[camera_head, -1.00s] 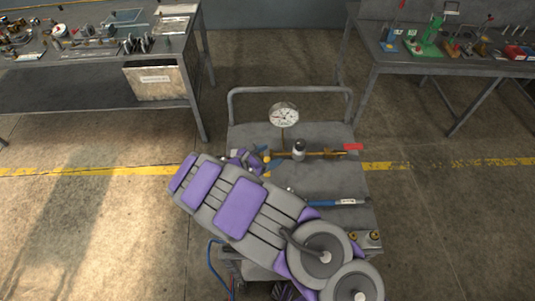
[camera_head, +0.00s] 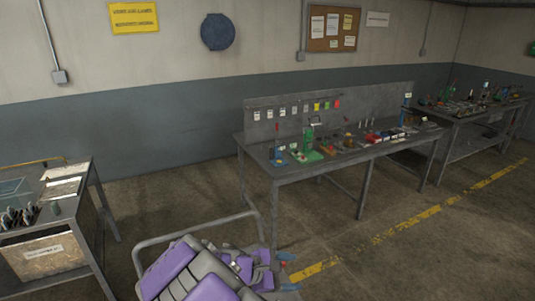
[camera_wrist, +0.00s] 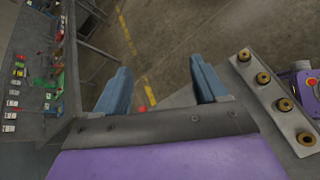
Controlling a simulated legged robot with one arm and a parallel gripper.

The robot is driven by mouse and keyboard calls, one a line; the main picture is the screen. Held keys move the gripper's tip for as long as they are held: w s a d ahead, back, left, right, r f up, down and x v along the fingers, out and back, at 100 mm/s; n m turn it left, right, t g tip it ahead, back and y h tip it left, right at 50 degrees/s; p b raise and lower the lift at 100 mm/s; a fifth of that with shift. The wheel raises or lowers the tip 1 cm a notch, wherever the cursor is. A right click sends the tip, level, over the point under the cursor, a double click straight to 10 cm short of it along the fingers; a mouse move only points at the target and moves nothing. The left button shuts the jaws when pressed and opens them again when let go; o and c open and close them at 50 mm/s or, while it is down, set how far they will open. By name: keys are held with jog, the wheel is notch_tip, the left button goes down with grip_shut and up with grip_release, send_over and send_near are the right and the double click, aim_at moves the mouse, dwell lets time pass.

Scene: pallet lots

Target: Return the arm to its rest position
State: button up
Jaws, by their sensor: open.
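My purple and grey arm shows at the bottom of the head view, over the cart (camera_head: 172,238), whose rail handle is beside it. My gripper (camera_head: 287,273) is at the arm's far end, its blue fingers low in that view. In the wrist view my gripper (camera_wrist: 162,85) has its two blue fingers spread apart with no object between them. The floor shows through the gap. A small red part (camera_wrist: 142,109) shows near the base of the left finger; I cannot tell whether it touches.
A workbench (camera_head: 330,168) with tools stands ahead, with another bench (camera_head: 480,120) beyond it. A bench with a wooden box (camera_head: 45,257) is at left. In the wrist view, a metal strip with brass fittings (camera_wrist: 263,78) lies right of the gripper. Floor at right is clear.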

jog(key=s+d+r+m+g+y, duration=0.2)
jog(key=s+d+r+m+g, duration=0.1)
jog(key=s+d+m, duration=0.4)
jog(key=s+d+r+m+g+y, duration=0.2)
jog(key=s+d+m+g, duration=0.1)
jog(key=s+d, duration=0.4)
jog(key=s+a+m+y, duration=0.2)
jog(key=s+m+y, duration=0.1)
jog(key=s, duration=0.6)
jog(key=s+a+r+m+y, duration=0.1)
jog(key=s+a+m+y, duration=0.2)
jog(key=s, duration=0.7)
jog(key=shift+a+m+y+b, duration=0.4)
jog(key=shift+m+y, duration=0.1)
jog(key=shift+y, duration=0.1)
jog(key=shift+w+d, duration=0.1)
dwell(2.0)
